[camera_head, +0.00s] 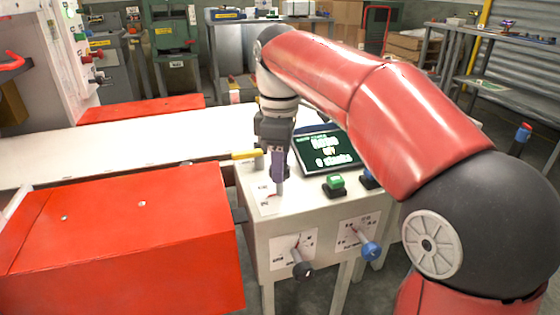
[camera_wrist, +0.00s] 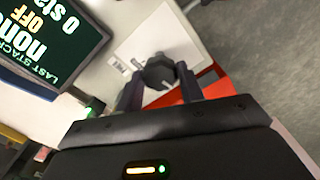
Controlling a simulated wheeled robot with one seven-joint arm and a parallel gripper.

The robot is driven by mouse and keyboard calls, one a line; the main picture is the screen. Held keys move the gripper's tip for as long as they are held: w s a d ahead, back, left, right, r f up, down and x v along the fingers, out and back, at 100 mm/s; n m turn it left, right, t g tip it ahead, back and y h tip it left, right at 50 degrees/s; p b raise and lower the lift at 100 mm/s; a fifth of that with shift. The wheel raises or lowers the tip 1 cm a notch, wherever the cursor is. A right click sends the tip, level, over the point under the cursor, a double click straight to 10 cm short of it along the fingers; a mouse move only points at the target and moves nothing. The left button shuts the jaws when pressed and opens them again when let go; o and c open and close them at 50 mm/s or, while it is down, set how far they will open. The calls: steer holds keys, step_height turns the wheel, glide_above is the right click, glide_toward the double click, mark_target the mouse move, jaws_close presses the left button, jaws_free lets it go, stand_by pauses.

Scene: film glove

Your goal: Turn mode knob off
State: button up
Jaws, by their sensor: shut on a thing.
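My gripper (camera_head: 280,180) points down over the left part of the white control box's top (camera_head: 258,190). In the wrist view its two fingers (camera_wrist: 160,84) are on either side of a dark knob (camera_wrist: 158,71) and shut on it. The knob stands on a white label plate (camera_wrist: 140,45); its fine print is too small to read. In the head view the fingers mostly hide the knob. A dark screen (camera_head: 328,150) is beside it on the box; in the wrist view the screen (camera_wrist: 45,40) shows "OFF", "none" and "LAST STACK".
On the box's front are a black-tipped lever (camera_head: 301,268) and a blue-tipped lever (camera_head: 370,250). A green button (camera_head: 334,183) sits on its top. A yellow-ended part (camera_head: 246,155) is left of my gripper. A red cabinet (camera_head: 120,230) stands close on the left.

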stand_by(0.4)
steer(key=o, duration=1)
steer(key=shift+r, duration=3.9)
steer(key=shift+s+d, duration=0.1)
steer(key=shift+s, duration=0.2)
steer(key=s+d+f+m+t, duration=0.2)
steer(key=s+d+f+m, duration=0.2)
steer(key=s+f+m, duration=0.1)
steer(key=s+d+f+m+t, duration=0.1)
steer(key=s+d+f+m, duration=0.4)
steer(key=s+f, duration=0.2)
steer(key=s+d+f+m+t, duration=0.2)
steer(key=s+d+f+m, duration=0.2)
steer(key=s+f, duration=0.3)
steer(key=shift+d+f+m+t, duration=0.1)
steer(key=shift+d+m+t, duration=0.2)
steer(key=shift+m, duration=0.6)
